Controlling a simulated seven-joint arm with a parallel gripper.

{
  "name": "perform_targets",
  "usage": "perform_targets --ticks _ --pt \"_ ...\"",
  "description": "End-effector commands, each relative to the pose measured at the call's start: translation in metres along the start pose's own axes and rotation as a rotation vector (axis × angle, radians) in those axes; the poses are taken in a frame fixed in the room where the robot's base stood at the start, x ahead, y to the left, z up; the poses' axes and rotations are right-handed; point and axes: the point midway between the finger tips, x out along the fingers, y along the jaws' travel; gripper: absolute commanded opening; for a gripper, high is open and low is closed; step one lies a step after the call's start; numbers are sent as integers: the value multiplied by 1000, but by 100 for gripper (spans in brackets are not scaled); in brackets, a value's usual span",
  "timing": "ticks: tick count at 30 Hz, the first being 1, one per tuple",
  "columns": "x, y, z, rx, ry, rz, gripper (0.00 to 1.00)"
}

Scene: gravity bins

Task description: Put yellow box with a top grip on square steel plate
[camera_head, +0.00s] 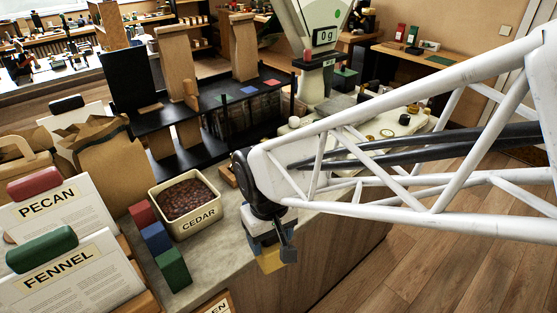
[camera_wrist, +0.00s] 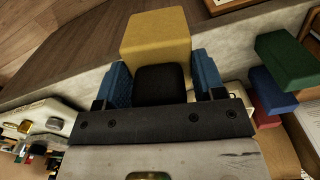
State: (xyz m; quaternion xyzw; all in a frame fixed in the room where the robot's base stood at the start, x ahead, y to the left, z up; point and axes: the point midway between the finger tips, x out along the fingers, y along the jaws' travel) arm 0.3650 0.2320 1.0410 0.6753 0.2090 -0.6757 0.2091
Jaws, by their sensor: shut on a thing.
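The yellow box (camera_wrist: 156,36) has a dark grip (camera_wrist: 161,80) on top. My gripper (camera_wrist: 162,84) is shut on that grip, with a blue pad on each side of it. In the head view my gripper (camera_head: 270,240) is by the counter's front edge, and the yellow box (camera_head: 270,262) shows partly below it. Its height over the counter is hard to tell. A grey square plate (camera_head: 338,104), seemingly the steel plate, is at the foot of a scale (camera_head: 318,60) reading 0 g, behind my gripper. My arm hides part of that area.
A bin of dark beans marked CEDAR (camera_head: 187,197) stands left of my gripper. Red (camera_head: 142,214), blue (camera_head: 155,238) and green (camera_head: 172,270) boxes line up beside it. A black rack (camera_head: 205,110) stands behind. Some counter (camera_head: 222,232) between bin and gripper is clear.

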Motion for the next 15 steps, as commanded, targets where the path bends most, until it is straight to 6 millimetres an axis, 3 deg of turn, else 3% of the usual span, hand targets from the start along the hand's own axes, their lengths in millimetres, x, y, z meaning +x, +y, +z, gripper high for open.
perform_targets --ticks 15 --pt "-14 82 -37 228 1 0 21"
